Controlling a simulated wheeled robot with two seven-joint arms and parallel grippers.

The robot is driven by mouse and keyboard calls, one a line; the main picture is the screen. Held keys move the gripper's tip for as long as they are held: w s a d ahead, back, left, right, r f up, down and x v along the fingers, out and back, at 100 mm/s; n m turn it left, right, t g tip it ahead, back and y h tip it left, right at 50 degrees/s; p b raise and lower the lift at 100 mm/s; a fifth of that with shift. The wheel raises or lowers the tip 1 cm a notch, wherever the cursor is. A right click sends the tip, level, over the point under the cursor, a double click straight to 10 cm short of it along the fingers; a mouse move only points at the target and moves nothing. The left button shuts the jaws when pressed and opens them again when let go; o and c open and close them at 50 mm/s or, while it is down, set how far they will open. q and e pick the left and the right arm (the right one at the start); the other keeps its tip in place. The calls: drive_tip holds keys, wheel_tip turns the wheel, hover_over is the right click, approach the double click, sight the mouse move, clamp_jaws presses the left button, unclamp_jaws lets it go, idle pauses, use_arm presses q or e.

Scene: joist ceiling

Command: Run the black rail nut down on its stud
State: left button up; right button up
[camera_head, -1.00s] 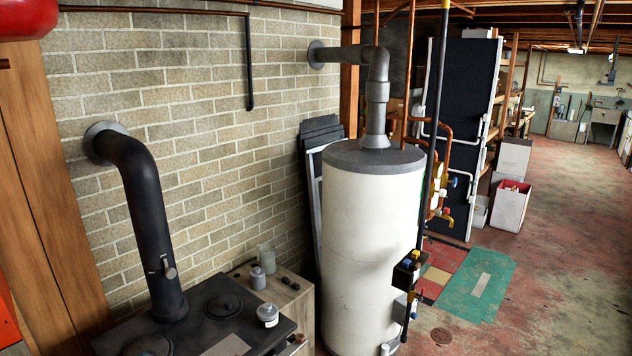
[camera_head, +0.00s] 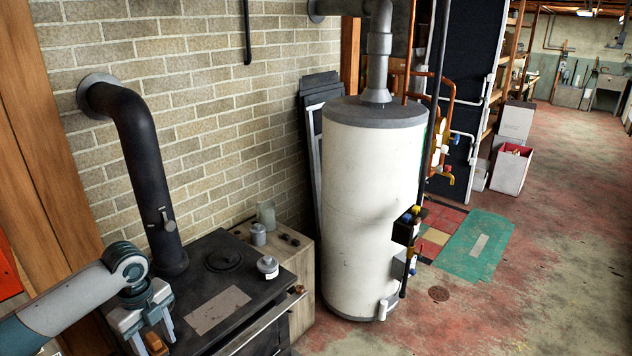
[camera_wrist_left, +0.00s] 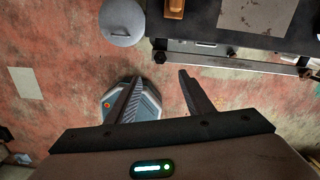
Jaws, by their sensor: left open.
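My left gripper (camera_head: 152,335) is at the lower left of the head view, over the near left part of the black stove (camera_head: 190,272). Its fingers are apart; in the left wrist view the open jaws (camera_wrist_left: 159,78) have only floor between them. A metal rail (camera_wrist_left: 232,60) runs along the stove's front edge, beyond the fingertips. A small dark knob-like piece (camera_wrist_left: 159,57) at the rail's left end may be the black rail nut; I cannot tell it from its stud. The rail (camera_head: 262,326) also shows in the head view. My right gripper is not in view.
The black stovepipe (camera_head: 146,185) rises behind. A white tank (camera_head: 370,200) stands to the right. A round grey lid (camera_wrist_left: 122,20) is left of the stove. Red floor is open at right.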

use_arm(q)
wheel_tip(320, 180, up, 2)
drive_tip(key=shift+r, duration=0.1)
idle(0.4)
wheel_tip(320, 180, up, 4)
drive_tip(key=p, duration=0.4)
drive_tip(key=shift+p, duration=0.3)
drive_tip(key=shift+d, duration=0.1)
